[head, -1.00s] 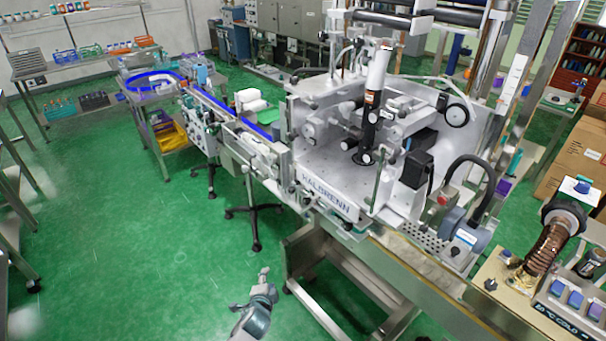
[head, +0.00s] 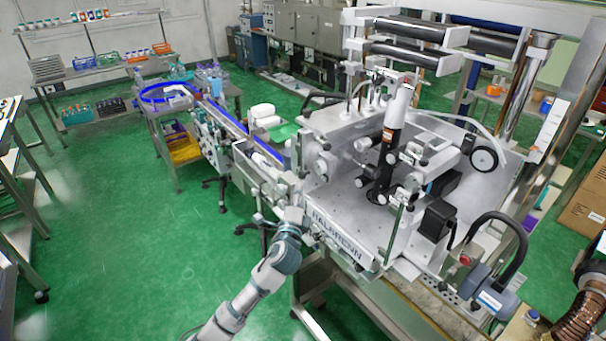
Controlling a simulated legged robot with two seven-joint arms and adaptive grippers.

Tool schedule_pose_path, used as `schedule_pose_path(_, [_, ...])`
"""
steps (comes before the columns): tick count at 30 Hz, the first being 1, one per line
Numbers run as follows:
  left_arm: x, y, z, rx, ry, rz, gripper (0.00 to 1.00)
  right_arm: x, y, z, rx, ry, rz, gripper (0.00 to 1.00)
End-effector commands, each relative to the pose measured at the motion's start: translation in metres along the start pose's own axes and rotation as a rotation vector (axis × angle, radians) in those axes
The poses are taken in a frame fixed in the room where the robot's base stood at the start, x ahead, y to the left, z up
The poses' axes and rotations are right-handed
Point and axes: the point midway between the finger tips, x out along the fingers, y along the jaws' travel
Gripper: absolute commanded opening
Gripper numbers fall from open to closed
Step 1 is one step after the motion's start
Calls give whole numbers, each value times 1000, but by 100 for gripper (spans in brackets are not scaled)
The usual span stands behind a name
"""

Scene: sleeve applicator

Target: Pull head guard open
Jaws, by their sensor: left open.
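The sleeve applicator (head: 345,190) stands right of centre, a grey-white machine with a lettered front plate (head: 337,238). Its head holds a tilted black and white cylinder (head: 393,135) among rollers. A slim upright bar (head: 400,212) stands at the front of the head. I cannot clearly make out which part is the head guard; any clear panel is hard to see. My left gripper (head: 291,214) is at the machine's front left corner, by the left end of the lettered plate. It is open; its fingers are small and blend with the metal, so contact is unclear. My right gripper is out of view.
A conveyor with a blue belt (head: 232,122) runs from the machine to the back left. A grey motor unit with a curved black hose (head: 492,290) sits at the right. A metal shelf (head: 62,120) stands at the back left. Green floor (head: 130,240) is clear at the left.

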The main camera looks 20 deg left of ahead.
Motion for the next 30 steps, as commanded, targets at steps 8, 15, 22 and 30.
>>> schedule_pose_path(8, [56,-2,0,-1,-2,-1,52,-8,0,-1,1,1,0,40])
schedule_pose_path(15, [76,-1,0,-1,0,-2,52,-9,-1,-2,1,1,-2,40])
schedule_pose_path(22, [78,-1,0,-1,0,-1,52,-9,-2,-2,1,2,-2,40])
schedule_pose_path(30, [78,0,0,-1,0,-1,2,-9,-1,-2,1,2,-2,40])
